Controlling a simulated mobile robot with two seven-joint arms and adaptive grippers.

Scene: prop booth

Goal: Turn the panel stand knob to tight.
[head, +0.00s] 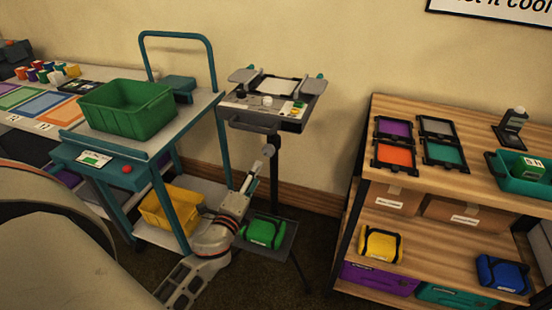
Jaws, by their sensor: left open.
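The panel stand (290,122) is a grey control box on a dark post with tripod legs, in the middle of the head view. A small round grey knob (268,150) shows at the post, below the box. My left gripper (256,172) points up at the post from below, just under and left of this knob. It is open and looks empty. It is close to the knob, but I cannot tell whether they touch. Any marks on the knob are too small to read. My right gripper is out of view.
A teal cart with a green bin (128,107) and a yellow bin (171,211) stands left of the post. A green case (263,234) lies on the stand's low shelf (279,250). A wooden shelf unit (464,190) stands right, with clear floor between.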

